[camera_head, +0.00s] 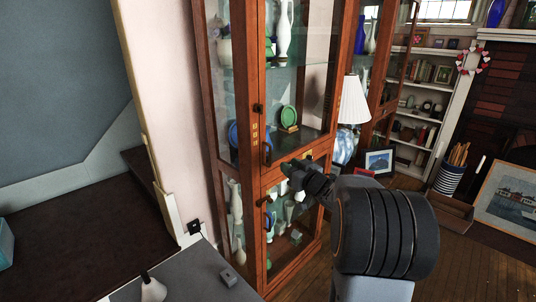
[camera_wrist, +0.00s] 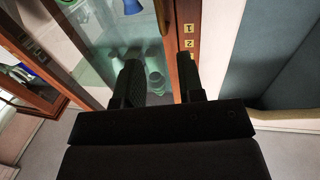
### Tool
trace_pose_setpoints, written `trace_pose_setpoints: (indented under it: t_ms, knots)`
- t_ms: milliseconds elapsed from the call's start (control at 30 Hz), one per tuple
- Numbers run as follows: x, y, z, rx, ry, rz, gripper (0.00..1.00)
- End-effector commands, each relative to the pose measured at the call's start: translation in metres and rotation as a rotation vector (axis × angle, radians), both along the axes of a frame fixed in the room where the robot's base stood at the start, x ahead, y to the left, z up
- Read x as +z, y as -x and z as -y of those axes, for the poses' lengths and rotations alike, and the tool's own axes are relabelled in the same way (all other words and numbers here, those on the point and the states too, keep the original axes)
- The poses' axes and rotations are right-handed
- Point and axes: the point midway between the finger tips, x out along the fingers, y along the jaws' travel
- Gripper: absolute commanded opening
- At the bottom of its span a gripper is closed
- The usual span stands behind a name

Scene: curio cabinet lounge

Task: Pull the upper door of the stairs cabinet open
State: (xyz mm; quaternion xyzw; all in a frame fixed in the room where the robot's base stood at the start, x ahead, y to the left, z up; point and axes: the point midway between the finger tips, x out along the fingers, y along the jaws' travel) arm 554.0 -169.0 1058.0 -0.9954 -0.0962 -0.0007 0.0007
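The stairs cabinet is a tall reddish-wood case with glass panes, beside the stairs in the head view. The lower door (camera_head: 290,235) also looks closed. In the wrist view, the two fingers (camera_wrist: 160,75) are apart, with glass and the wooden frame (camera_wrist: 184,40) beyond. I see no handle between them.
Vases and a green plate (camera_head: 288,117) stand behind the glass. Dark stairs (camera_head: 80,225) and a grey surface (camera_head: 185,280) are at left. A white-shaded lamp (camera_head: 354,100) and a framed picture (camera_head: 379,161) are right of the cabinet. Wooden floor lies at lower right.

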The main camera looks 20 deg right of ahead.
Motion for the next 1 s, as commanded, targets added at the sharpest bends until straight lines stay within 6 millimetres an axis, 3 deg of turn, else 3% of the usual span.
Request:
trace_pose_setpoints:
  t_ms: [300,500,700,1000]
  knots:
    - [0.0,-0.062,-0.014,0.004,0.0,-0.001,0.35]
    - [0.0,-0.091,-0.019,0.001,0.0,-0.002,0.35]
    - [0.0,-0.107,-0.022,0.0,0.001,-0.002,0.35]
    - [0.0,-0.112,-0.023,0.0,0.001,-0.001,0.35]
